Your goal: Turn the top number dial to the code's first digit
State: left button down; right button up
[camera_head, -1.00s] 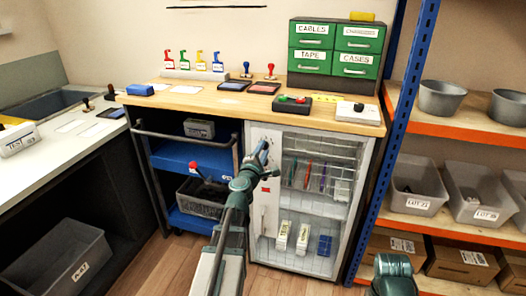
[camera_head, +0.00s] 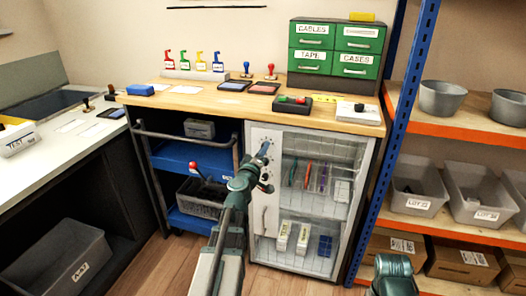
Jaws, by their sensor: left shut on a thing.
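The white-framed cabinet (camera_head: 262,222) under the wooden bench has a pale panel on its left with small marks near the top. My left gripper (camera_head: 264,151) reaches up to the top of this panel and is shut on the top number dial, which its fingers mostly hide. A lower small knob (camera_head: 266,188) shows just below my gripper. The digits on the dials are too small to read. Only a part of my right arm shows at the bottom right; its gripper is out of view. No code is legible.
A blue cart (camera_head: 180,157) with a grey bin stands left of the cabinet. A blue rack post (camera_head: 398,130) and shelves with grey bins stand to the right. The bench top (camera_head: 190,97) holds stamps, pads and a green drawer unit (camera_head: 337,47).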

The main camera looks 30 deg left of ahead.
pick_arm(q)
jog(key=shift+m, duration=4.6)
pick_arm(e)
jog(key=shift+r, duration=0.15)
pick_arm(q)
jog(key=c, duration=0.6)
grip_release()
